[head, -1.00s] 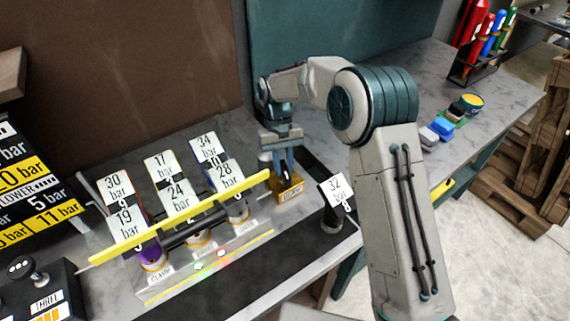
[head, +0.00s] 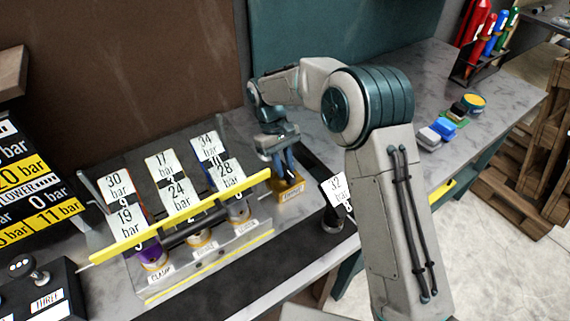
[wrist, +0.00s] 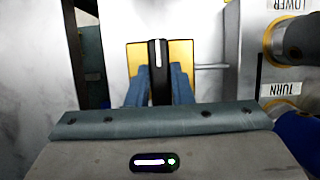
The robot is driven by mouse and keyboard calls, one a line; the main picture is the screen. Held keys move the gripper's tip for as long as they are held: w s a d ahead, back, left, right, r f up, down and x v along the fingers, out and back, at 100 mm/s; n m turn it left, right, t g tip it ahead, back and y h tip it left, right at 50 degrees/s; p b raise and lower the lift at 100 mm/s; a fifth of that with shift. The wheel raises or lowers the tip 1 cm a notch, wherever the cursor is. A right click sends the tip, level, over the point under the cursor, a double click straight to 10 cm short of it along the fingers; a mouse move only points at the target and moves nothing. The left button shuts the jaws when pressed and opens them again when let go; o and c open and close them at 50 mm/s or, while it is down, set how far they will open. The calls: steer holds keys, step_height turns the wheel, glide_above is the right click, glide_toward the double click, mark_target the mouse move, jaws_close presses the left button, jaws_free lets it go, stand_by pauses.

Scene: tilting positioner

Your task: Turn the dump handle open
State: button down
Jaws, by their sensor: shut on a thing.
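The dump handle (wrist: 157,70) is a dark upright lever with a white stripe, standing on a yellow block (head: 291,192) to the right of the gauge panel. In the wrist view my gripper (wrist: 160,85) has its two blue fingers on either side of the handle, closed on it. In the head view my gripper (head: 283,168) reaches down onto the block, and its fingers hide most of the handle. The label on the block's front is too small to read for certain.
Left of the block is a panel with a yellow bar (head: 180,222) and several bar-marked cards. A separate "32 bar" card (head: 337,188) on a dark post stands close to the right. A joystick box (head: 40,290) is at the lower left.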

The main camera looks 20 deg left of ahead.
steer(key=shift+a, duration=0.1)
steer(key=c, duration=1.3)
jaws_free()
steer(key=b+v, duration=0.1)
steer(key=v, duration=1.2)
steer(key=shift+r, duration=0.45)
